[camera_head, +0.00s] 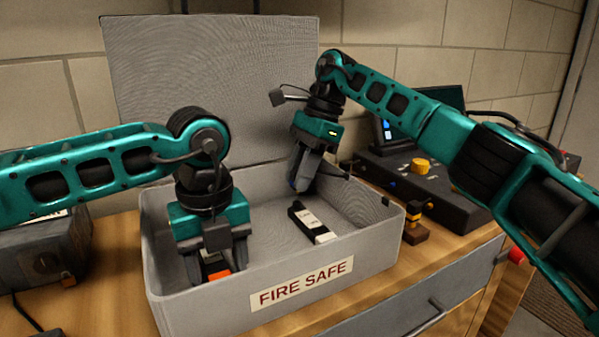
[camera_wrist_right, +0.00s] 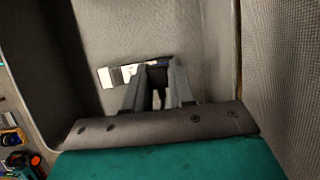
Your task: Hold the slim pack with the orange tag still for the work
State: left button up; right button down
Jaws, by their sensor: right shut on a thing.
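The slim pack with the orange tag (camera_head: 218,274) lies in the left part of the grey box, mostly hidden under my left gripper (camera_head: 217,270). The left fingers reach down on both sides of it; whether they press on it I cannot tell. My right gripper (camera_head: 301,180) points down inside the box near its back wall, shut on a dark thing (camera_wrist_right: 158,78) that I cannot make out. A second slim pack, black and white (camera_head: 313,225), lies on the box floor below and to the right of the right gripper. Its white end (camera_wrist_right: 113,76) shows in the wrist view.
The box's front wall (camera_head: 220,302) bears a FIRE SAFE label (camera_head: 302,284); its lid (camera_head: 210,60) stands open behind. A dark console with an orange knob (camera_head: 421,166) and a small yellow-and-black item (camera_head: 417,215) stand at right. The box floor at right is mostly free.

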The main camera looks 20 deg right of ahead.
pick_arm(q)
jog(key=shift+o, duration=0.5)
jog(key=shift+r, duration=0.1)
notch_tip(320, 180, up, 12)
